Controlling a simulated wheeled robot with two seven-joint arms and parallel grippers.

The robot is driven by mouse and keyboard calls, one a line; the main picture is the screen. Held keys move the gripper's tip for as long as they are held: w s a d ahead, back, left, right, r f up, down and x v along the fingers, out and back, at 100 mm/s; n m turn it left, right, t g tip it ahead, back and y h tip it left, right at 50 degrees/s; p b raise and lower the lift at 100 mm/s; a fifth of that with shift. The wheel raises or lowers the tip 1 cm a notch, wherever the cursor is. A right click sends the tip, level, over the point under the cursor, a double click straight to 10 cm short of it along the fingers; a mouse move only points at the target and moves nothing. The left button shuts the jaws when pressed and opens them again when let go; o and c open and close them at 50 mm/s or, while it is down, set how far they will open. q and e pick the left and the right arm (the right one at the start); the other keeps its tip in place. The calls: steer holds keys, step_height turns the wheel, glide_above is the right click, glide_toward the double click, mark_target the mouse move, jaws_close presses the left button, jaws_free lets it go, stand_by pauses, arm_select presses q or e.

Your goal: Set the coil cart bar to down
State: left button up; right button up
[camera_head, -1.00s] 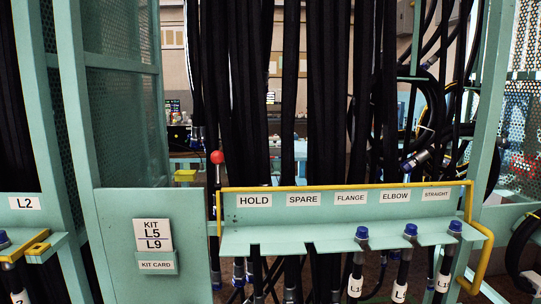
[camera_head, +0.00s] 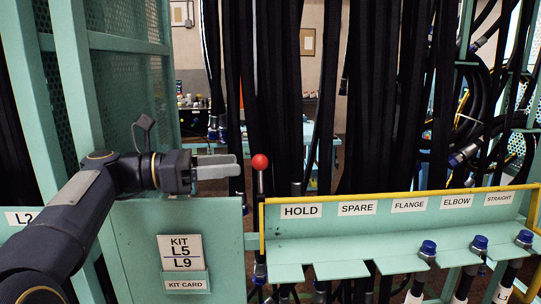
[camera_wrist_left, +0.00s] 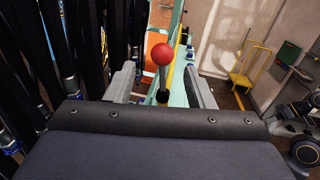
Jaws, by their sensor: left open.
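A lever with a red ball knob (camera_head: 260,162) stands upright at the left end of the labelled shelf. A yellow bar (camera_head: 400,195) runs along the shelf's top edge. I cannot tell which of these is the coil cart bar. My left gripper (camera_head: 236,166) is open and empty, just left of the red knob at about its height. In the left wrist view, the knob (camera_wrist_left: 162,54) and its dark stem show ahead, between the two fingers (camera_wrist_left: 160,72) in the picture. No contact is visible. My right gripper is not in view.
The teal shelf (camera_head: 385,232) carries HOLD, SPARE, FLANGE, ELBOW and STRAIGHT labels. Blue-capped hose ends (camera_head: 429,248) sit in its right slots. Black hoses (camera_head: 325,100) hang densely behind it. A teal panel with a kit card (camera_head: 186,285) lies below my left arm.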

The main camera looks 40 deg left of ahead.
mark_target(260, 163)
arm_select(q)
steer(key=shift+p+x, duration=0.5)
steer(key=shift+x, duration=3)
steer(key=shift+s+d, duration=0.15)
steer(key=shift+c, duration=0.3)
jaws_close()
